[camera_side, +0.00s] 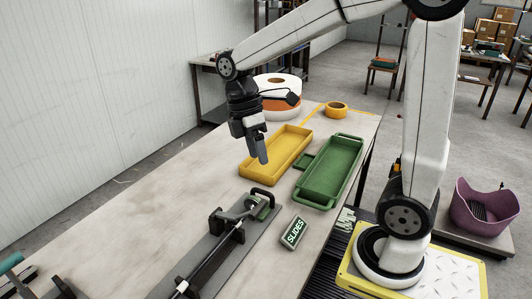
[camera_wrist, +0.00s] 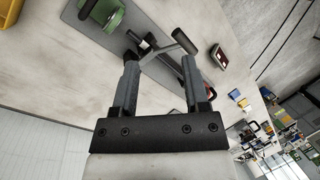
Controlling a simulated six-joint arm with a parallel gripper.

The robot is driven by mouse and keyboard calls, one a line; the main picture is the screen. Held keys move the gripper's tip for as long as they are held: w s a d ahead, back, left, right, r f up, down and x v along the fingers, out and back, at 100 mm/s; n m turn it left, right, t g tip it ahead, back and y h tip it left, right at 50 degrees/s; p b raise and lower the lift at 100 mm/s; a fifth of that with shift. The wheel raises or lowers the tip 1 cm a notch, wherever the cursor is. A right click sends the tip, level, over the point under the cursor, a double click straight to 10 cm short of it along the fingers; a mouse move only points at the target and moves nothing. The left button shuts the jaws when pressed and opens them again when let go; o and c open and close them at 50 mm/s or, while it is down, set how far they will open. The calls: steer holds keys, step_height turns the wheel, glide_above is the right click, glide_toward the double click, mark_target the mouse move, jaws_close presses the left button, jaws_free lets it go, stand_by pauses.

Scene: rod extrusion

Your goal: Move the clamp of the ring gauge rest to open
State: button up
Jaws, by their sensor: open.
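The ring gauge rest stands at the far end of a long grey base plate (camera_side: 212,243) on the table. Its green round part (camera_side: 259,208) and a dark handle beside it show in the side view. In the wrist view the green part (camera_wrist: 106,13) is at the top left, and a grey clamp lever (camera_wrist: 170,46) reaches across between the fingertips. I cannot tell the clamp's position. My gripper (camera_side: 263,158) is pointed down above and beyond the rest, apart from it. In the wrist view its two fingers (camera_wrist: 160,62) are spread with nothing held.
A yellow tray (camera_side: 247,178) and a green tray (camera_side: 302,199) lie beyond and right of the rest. A dark green SLIDES block (camera_side: 294,233) sits beside the plate.

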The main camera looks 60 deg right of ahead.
steer(key=w+d+f+m+g+y, duration=0.15)
steer(key=w+d+m, duration=0.25)
steer(key=d+m, duration=0.55)
steer(key=shift+m, duration=0.55)
steer(key=f, duration=0.4)
steer(key=a+f, duration=0.1)
steer(key=f, duration=0.9)
steer(key=shift+s+a+f, duration=0.15)
steer(key=shift+a+f, duration=0.05)
